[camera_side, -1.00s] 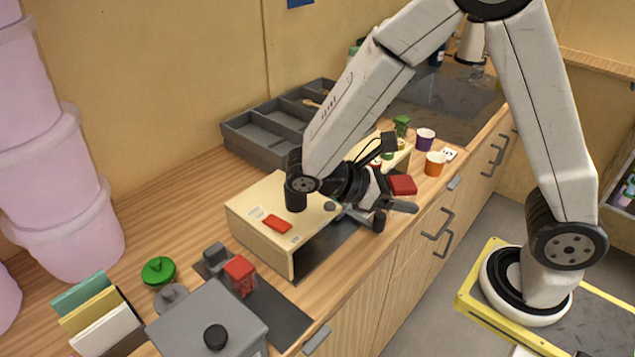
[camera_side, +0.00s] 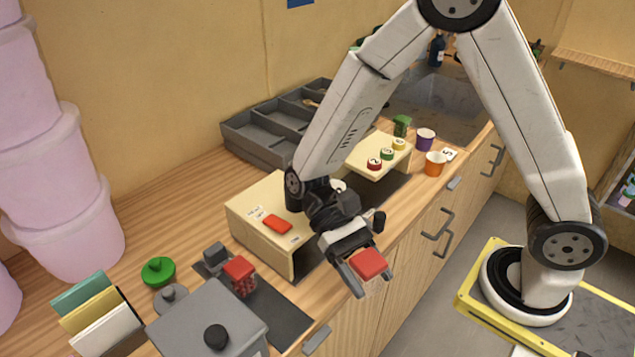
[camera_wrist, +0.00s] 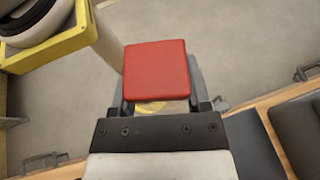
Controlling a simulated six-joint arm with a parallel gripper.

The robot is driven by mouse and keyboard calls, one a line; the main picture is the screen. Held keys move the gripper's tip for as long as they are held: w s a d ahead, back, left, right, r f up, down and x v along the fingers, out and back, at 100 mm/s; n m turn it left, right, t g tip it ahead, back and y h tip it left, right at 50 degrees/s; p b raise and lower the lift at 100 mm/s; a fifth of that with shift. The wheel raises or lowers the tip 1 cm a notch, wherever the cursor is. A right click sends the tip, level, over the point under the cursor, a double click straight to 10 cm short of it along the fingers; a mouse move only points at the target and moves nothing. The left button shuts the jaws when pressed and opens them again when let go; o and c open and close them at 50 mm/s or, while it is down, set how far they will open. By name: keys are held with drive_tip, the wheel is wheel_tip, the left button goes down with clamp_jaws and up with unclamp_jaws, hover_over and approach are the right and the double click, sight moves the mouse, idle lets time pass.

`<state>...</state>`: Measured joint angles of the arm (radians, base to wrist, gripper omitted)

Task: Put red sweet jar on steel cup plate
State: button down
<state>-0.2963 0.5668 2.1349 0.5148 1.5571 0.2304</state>
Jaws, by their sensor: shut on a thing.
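A red-lidded sweet jar (camera_side: 368,263) is held in my gripper (camera_side: 363,270), out in front of the counter's edge. In the wrist view its square red lid (camera_wrist: 156,70) fills the middle, with a little of the clear body and yellowish contents below it. The fingers are shut on its sides. A second red-lidded jar (camera_side: 240,276) stands on the dark mat at the lower left, apart from my gripper. A pale round piece (camera_side: 339,185) shows partly behind my arm on the cream stand; I cannot tell whether it is the steel cup plate.
A grey box with a black knob (camera_side: 210,318) stands at the lower left. Purple (camera_side: 425,139) and orange (camera_side: 435,164) cups stand at the right. The floor before the cabinets is clear.

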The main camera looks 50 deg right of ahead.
drive_tip(key=w+a+m+t+y, duration=0.3)
drive_tip(key=a+m+t+y, duration=0.1)
drive_tip(key=a+m+y, duration=0.25)
drive_tip(key=m+t+y, duration=0.3)
drive_tip(key=m+t, duration=0.6)
hover_over(280, 322)
drive_tip(key=shift+f+n, duration=0.1)
drive_tip(key=shift+n, duration=0.15)
drive_tip(key=shift+f, duration=2.25)
drive_tip(key=shift+f, duration=0.1)
drive_tip(key=shift+f, duration=1.7)
drive_tip(key=shift+f, duration=0.1)
